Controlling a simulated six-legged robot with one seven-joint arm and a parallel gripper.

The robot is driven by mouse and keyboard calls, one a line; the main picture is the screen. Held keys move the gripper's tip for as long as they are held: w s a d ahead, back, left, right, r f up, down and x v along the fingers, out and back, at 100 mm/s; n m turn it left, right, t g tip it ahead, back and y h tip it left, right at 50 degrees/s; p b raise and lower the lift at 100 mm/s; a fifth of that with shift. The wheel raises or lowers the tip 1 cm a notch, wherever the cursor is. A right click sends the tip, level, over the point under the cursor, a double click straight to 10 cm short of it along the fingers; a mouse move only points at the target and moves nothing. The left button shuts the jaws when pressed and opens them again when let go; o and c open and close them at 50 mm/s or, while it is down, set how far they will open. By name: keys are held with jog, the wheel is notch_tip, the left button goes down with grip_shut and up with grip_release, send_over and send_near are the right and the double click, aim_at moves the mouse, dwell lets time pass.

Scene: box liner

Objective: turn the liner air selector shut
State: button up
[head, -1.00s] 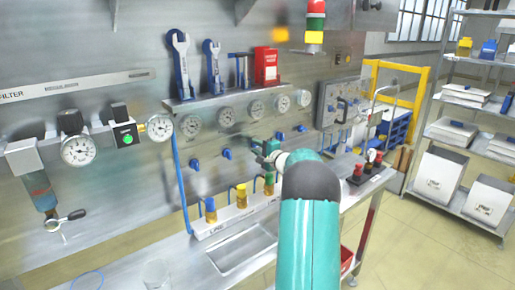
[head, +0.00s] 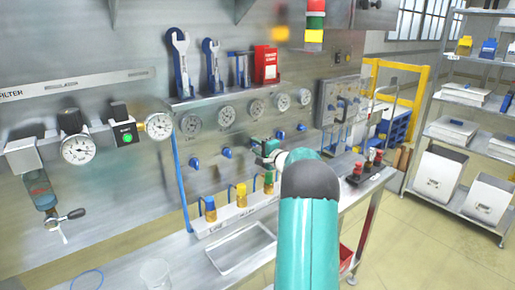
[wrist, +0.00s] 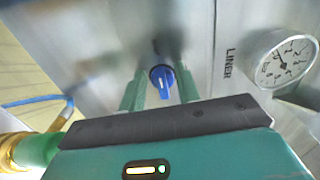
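The liner selector is a blue knob (wrist: 162,82) with a pale pointer line, on the steel panel beside the printed word LINER (wrist: 229,63). In the wrist view it sits between the tips of my gripper (wrist: 160,90). The two green fingers stand open on either side, with a visible gap to the knob. The pointer line runs nearly upright in that view. In the head view my gripper (head: 265,149) is at the panel, below the row of gauges, and it mostly hides this knob.
A dial gauge (wrist: 285,62) is right of the label. Other blue knobs (head: 226,153) line the panel. A shelf above holds wrenches (head: 181,65) and a red box (head: 266,64).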

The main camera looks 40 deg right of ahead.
jog(key=shift+s, duration=0.15)
jog(key=s+a, duration=0.1)
jog(key=s, duration=1.2)
jog(key=shift+s+a, duration=0.25)
jog(key=w+a+r+n+g+y, duration=0.15)
jog(key=a+n+g+y, duration=0.3)
jog(key=a, duration=1.25)
jog(key=a+r+n+g+y, duration=0.3)
jog(key=a+n+y, duration=0.15)
jog(key=a, duration=1.25)
jog(key=s+a+n+g+h, duration=0.1)
jog(key=s+a+n+g, duration=0.2)
jog(key=s+a, duration=0.35)
jog(key=s+a+f+n+g+h, duration=0.1)
jog(key=s+a+n+h, duration=0.2)
jog(key=s, duration=0.5)
jog(key=s+a+f+n+g+h, duration=0.1)
jog(key=s+a+f+n+h, duration=0.1)
jog(key=s+a, duration=0.4)
jog(key=shift+s+a+f+n+h, duration=0.15)
jog(key=shift+s+f+n+h, duration=0.15)
jog(key=shift+s+n+h, duration=0.5)
